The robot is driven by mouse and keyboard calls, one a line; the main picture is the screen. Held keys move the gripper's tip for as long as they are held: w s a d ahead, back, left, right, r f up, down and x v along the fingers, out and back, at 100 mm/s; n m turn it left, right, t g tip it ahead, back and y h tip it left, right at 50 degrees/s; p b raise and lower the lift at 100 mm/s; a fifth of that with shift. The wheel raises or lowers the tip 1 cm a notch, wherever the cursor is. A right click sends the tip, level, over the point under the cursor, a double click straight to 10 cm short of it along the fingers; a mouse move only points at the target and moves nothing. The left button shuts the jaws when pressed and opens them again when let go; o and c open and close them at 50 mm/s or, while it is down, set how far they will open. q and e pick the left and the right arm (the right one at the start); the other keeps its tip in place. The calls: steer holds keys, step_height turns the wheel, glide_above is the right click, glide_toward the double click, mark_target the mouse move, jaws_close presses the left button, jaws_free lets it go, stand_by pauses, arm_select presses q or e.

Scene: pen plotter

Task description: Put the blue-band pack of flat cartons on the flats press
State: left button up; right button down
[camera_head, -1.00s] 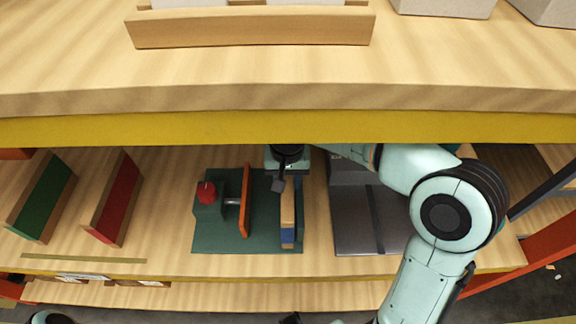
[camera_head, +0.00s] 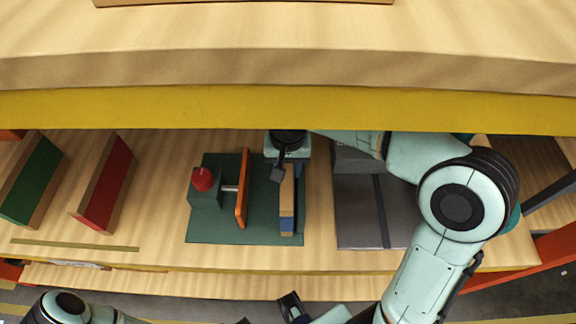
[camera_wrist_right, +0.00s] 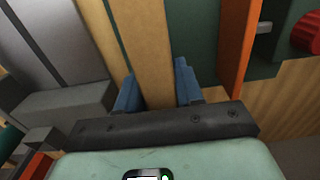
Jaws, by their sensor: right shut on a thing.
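The blue-band pack of flat cartons (camera_head: 287,190) is a narrow tan slab with a blue band on its near end. It stands upright over the right part of the flats press's dark green base (camera_head: 262,225); I cannot tell if it touches the base. The press has an orange upright plate (camera_head: 242,190) and a red knob (camera_head: 202,179). A gap separates plate and pack. My right gripper (camera_head: 284,174) is shut on the pack's far part. The right wrist view shows the pack (camera_wrist_right: 143,45) between its blue fingers (camera_wrist_right: 157,90).
A green-faced panel (camera_head: 33,180) and a red-faced panel (camera_head: 104,185) stand at the left of the shelf. A grey fixture (camera_head: 360,215) lies right of the press. The upper shelf's yellow edge (camera_head: 200,108) runs above. Clear wood lies between the red panel and the press.

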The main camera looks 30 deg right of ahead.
steer(key=shift+f, duration=0.15)
steer(key=c, duration=0.7)
jaws_free()
steer(key=shift+s, duration=0.1)
steer(key=shift+r, duration=0.3)
step_height(320, 180, up, 7)
steer(key=shift+r+p, duration=0.1)
steer(key=shift+p, duration=0.6)
